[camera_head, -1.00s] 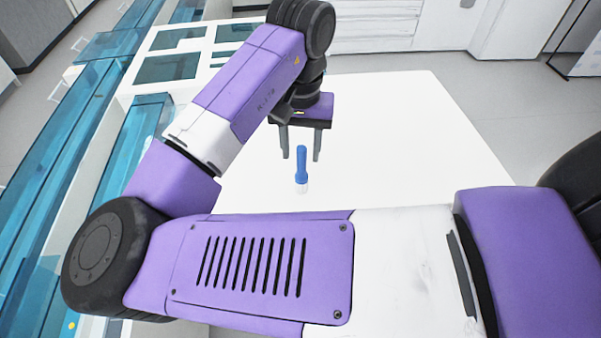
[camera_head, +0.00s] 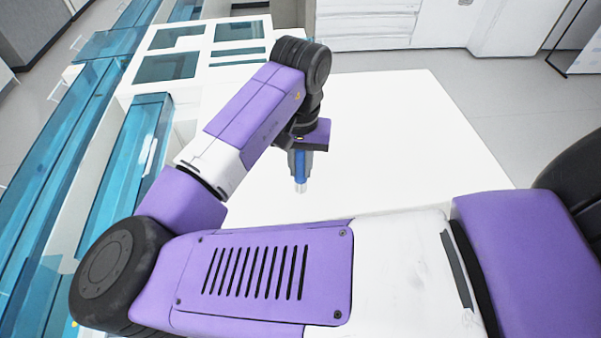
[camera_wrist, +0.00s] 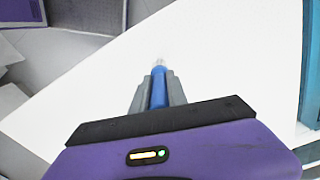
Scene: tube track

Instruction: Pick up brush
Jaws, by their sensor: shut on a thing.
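The brush (camera_head: 300,172) has a blue handle and a pale, whitish tip. My gripper (camera_head: 300,164) is shut on its blue handle, over the white table (camera_head: 410,140). In the head view the tip points down toward the table; I cannot tell whether it touches the surface. In the wrist view the brush (camera_wrist: 158,88) lies between the two grey fingers of my gripper (camera_wrist: 158,92), with its pale tip sticking out beyond them. The upper part of the handle is hidden by the gripper.
A white unit with teal-tinted glass panels (camera_head: 130,160) stands along the left. White drawers (camera_head: 365,22) stand at the back. The rest of the table top is bare.

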